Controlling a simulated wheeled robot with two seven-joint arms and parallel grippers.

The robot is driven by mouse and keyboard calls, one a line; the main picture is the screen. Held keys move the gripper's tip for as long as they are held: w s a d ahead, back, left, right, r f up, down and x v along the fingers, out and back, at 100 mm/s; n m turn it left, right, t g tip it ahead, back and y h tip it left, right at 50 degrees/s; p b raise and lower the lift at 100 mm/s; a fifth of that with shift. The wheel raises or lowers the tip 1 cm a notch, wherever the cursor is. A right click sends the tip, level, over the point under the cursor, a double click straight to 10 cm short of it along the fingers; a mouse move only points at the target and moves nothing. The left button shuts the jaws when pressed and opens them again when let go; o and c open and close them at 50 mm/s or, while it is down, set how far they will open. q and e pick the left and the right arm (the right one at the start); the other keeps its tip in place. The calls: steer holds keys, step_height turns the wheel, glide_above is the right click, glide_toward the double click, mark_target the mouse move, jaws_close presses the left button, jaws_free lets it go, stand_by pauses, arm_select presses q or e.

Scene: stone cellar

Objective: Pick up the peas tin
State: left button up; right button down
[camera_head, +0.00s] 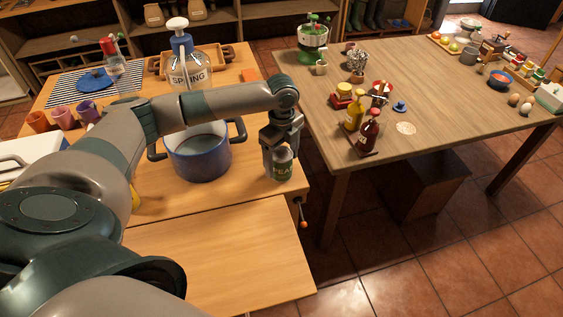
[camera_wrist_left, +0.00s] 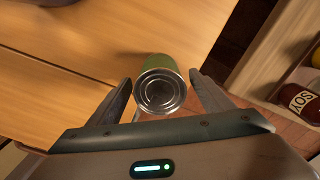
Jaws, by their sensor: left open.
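The peas tin (camera_head: 282,168) is a small green tin with a label reading "PEA". It stands near the right edge of the wooden table, right of the blue pot. In the left wrist view the tin (camera_wrist_left: 160,88) shows its round metal end and green side. My left gripper (camera_head: 280,160) is over the tin from above. In the left wrist view its fingers (camera_wrist_left: 163,95) are apart, one on each side of the tin, with gaps visible. My right gripper is not in view.
A blue pot (camera_head: 200,160) stands close left of the tin. A bottle marked "SPRING" (camera_head: 188,72) is behind it. The front table surface (camera_head: 225,255) is clear. A second table (camera_head: 460,105) with sauce bottles (camera_head: 368,133) stands right, across a gap.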

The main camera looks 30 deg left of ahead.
arm_select(q)
step_height(320, 180, down, 2)
steer(key=shift+f, duration=0.4)
steer(key=shift+c, duration=0.4)
steer(key=c, duration=1.4)
steer(key=shift+r, duration=0.2)
